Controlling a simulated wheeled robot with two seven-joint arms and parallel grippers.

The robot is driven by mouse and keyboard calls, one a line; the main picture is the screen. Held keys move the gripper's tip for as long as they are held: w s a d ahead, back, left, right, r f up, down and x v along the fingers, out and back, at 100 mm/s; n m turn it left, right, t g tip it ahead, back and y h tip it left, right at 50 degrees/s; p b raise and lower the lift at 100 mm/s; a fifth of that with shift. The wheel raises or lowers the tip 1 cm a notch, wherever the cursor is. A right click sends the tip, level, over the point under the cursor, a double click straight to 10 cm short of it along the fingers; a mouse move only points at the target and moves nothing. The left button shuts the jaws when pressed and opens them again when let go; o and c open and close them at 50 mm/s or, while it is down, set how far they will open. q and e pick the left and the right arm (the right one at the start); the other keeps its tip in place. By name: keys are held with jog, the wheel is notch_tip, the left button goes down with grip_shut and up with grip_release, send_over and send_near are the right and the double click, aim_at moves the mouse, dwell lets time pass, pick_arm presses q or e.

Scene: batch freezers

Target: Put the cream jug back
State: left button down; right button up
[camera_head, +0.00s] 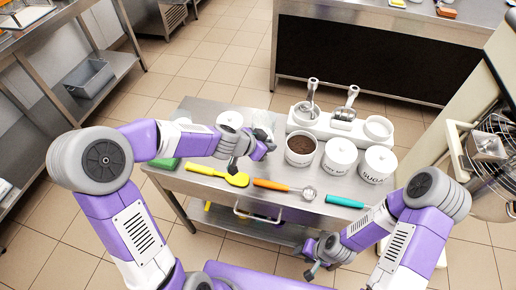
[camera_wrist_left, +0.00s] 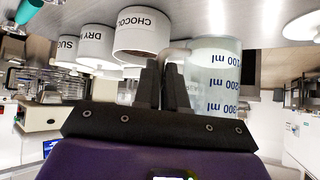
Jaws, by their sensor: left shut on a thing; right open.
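The cream jug is a clear measuring jug with ml marks, large in the left wrist view (camera_wrist_left: 215,80). In the head view it is partly hidden behind my left gripper, near the back of the steel table (camera_head: 264,121). My left gripper (camera_head: 266,150) is shut at the jug's handle side; its fingers show in the left wrist view (camera_wrist_left: 162,75). I cannot tell whether the jug's base touches the table. My right gripper (camera_head: 313,268) is open and empty, low in front of the table.
Behind is a white holder with metal scoops (camera_head: 341,126). A yellow spatula (camera_head: 237,179), orange-handled scoop (camera_head: 284,187) and teal-handled tool (camera_head: 345,201) lie along the front.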

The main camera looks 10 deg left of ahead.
pick_arm(q)
jog(key=a+r+m+g+h+b, duration=0.2)
jog(key=a+r+m, duration=0.1)
jog(key=a, duration=0.1)
jog(key=f+b, duration=0.1)
jog(key=f, duration=0.2)
jog(key=f+b, duration=0.1)
jog(key=f, duration=0.2)
jog(key=f+b, duration=0.1)
jog(key=f, duration=0.3)
jog(key=shift+w+d+b, duration=0.15)
jog(key=shift+w+b, duration=0.1)
jog(key=shift+b, duration=0.05)
